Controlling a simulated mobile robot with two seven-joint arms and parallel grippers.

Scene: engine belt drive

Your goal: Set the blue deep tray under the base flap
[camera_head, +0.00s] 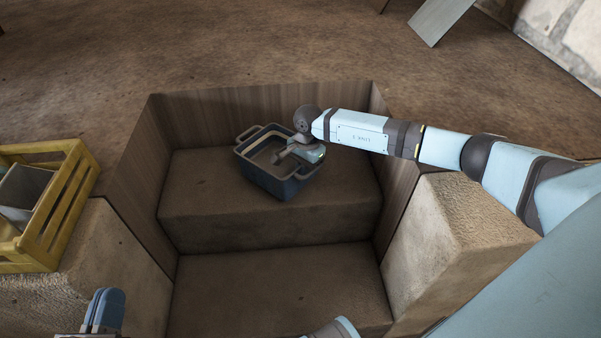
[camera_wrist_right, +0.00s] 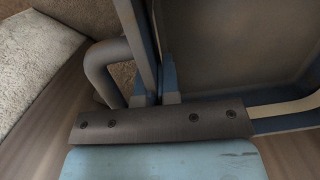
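The blue deep tray (camera_head: 264,177), dark blue with a pale inner rim and a loop handle at each end, sits slightly turned on the upper stone step inside the sunken pit. My right gripper (camera_head: 288,154) reaches in from the right over the tray. In the right wrist view its fingers (camera_wrist_right: 155,92) stand close together on either side of the tray's wall (camera_wrist_right: 146,45), beside a handle (camera_wrist_right: 103,68). My left gripper (camera_head: 103,311) is low at the left, away from the tray, its two blue fingers close together and empty. I cannot identify the base flap.
Wooden walls (camera_head: 260,99) line the pit around the tray. A lower step (camera_head: 275,285) lies in front, clear in its middle. A yellow crate (camera_head: 68,205) stands on the left stone block. Another stone block (camera_head: 455,215) is at the right. A grey panel (camera_head: 438,18) lies behind.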

